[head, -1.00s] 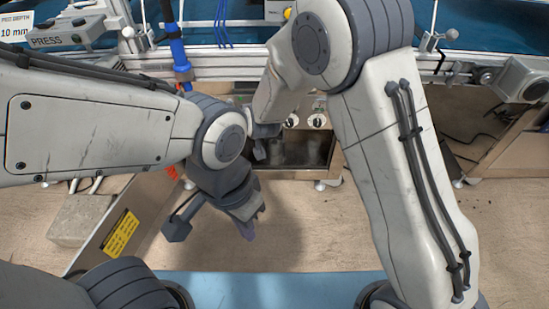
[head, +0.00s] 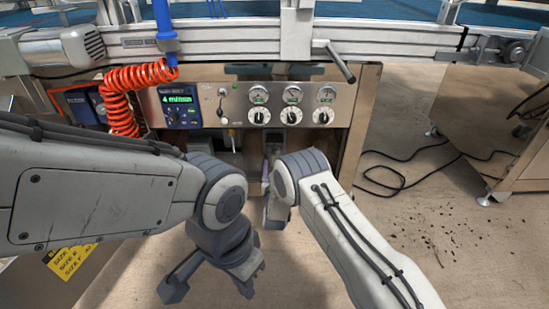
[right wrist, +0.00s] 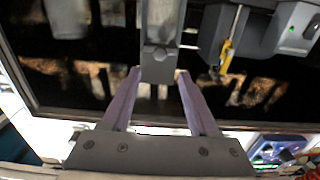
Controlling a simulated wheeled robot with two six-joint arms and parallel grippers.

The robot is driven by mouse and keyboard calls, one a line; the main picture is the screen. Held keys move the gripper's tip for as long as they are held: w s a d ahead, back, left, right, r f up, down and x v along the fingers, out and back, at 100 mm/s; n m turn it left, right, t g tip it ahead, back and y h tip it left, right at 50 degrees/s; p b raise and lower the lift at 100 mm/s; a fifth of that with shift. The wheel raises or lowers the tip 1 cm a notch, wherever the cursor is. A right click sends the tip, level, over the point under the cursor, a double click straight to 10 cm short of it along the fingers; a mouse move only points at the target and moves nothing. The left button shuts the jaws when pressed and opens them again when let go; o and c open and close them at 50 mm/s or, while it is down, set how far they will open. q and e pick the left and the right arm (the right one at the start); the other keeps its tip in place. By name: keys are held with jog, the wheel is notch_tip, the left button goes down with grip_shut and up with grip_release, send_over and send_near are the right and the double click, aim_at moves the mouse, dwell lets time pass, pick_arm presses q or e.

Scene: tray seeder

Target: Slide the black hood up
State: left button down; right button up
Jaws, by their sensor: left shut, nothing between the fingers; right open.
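A dark glossy area (right wrist: 70,85) in a metal frame fills much of the right wrist view, below the knob panel in the head view. I cannot tell whether it is the black hood or an opening; no other piece is clearly a hood. My right gripper (right wrist: 158,72) is open, its two purple fingers on either side of the lower end of a grey bracket with a bolt (right wrist: 160,52). Contact cannot be told. In the head view my right wrist largely hides this gripper. My left gripper (head: 250,280) is shut and empty, low over the floor.
The steel control panel (head: 225,105) holds a green display, gauges and knobs. A red coiled hose (head: 120,100) hangs at its left. A yellow-tagged part (right wrist: 226,58) is beside the bracket. A rod handle (head: 341,62) sticks out above. Cables (head: 400,170) lie on the floor at right.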

aim_at(274, 149)
jog(key=w+b, duration=0.4)
jog(key=w, duration=0.3)
jog(key=shift+w+f, duration=0.1)
jog(key=shift+f, duration=0.1)
jog(key=shift+w+r, duration=0.15)
jog(key=shift+w, duration=0.3)
grip_shut()
dwell(0.8)
